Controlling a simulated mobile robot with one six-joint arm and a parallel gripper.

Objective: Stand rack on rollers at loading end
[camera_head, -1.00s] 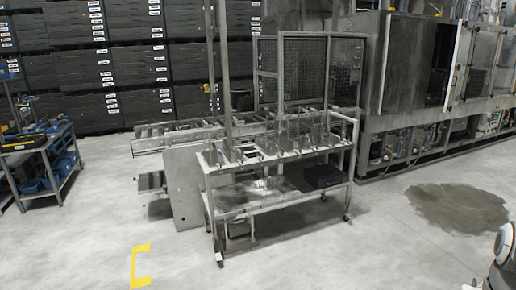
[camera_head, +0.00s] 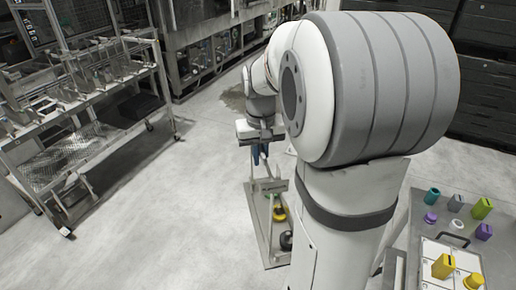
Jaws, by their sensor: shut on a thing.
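My gripper (camera_head: 261,152) is at the end of my white and grey arm, in the middle of the picture. Its blue fingers point down and are shut on the top of a tall metal rack (camera_head: 262,225). The rack hangs or stands upright below the gripper; I cannot tell whether its base touches the floor. A yellow part and a black part show low on the rack. My arm hides part of its right side. The roller conveyor at the loading end is at most partly in view at the upper left, behind a cart, and I cannot make out its rollers.
A wheeled metal cart (camera_head: 75,105) with upright metal pieces on top stands at the left. The washer machine (camera_head: 205,45) is behind. A grey table (camera_head: 428,215) with coloured parts stands at the right. Free floor (camera_head: 165,215) lies between cart and rack.

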